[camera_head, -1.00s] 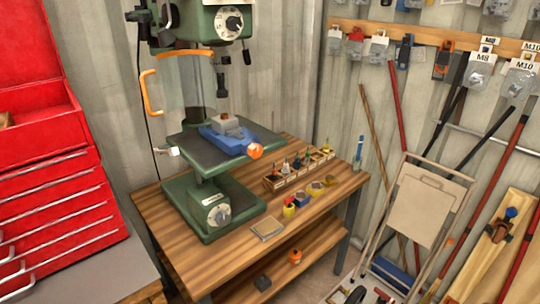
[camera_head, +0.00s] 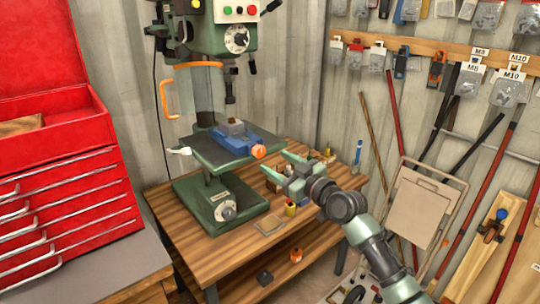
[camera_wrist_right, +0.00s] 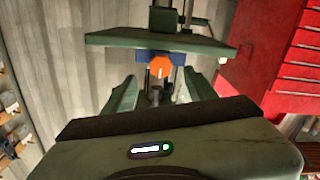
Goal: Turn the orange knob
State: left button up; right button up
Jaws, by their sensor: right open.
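The orange knob (camera_head: 258,151) is on the near right end of a blue vise (camera_head: 237,137), which sits on the drill press table (camera_head: 200,150). In the right wrist view the knob (camera_wrist_right: 160,66) shows ahead, between the two fingers and apart from them. My right gripper (camera_head: 278,167) is open and empty, just to the right of the knob in the head view, with its fingers pointing left toward it. In the wrist view its fingers (camera_wrist_right: 153,92) are spread wide. My left gripper is in neither view.
The green drill press (camera_head: 215,195) stands on a wooden bench (camera_head: 265,245). My right arm hides part of the small items on the bench. A red tool chest (camera_head: 70,210) is at the left. A folded beige cart (camera_head: 420,205) leans at the right, below tools on the wall.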

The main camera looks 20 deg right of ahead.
aim_at(262, 154)
jog(key=p+x, duration=0.1)
jog(key=x, duration=0.6)
jog(key=shift+w+f, duration=0.1)
jog(key=shift+f, duration=0.1)
grip_shut()
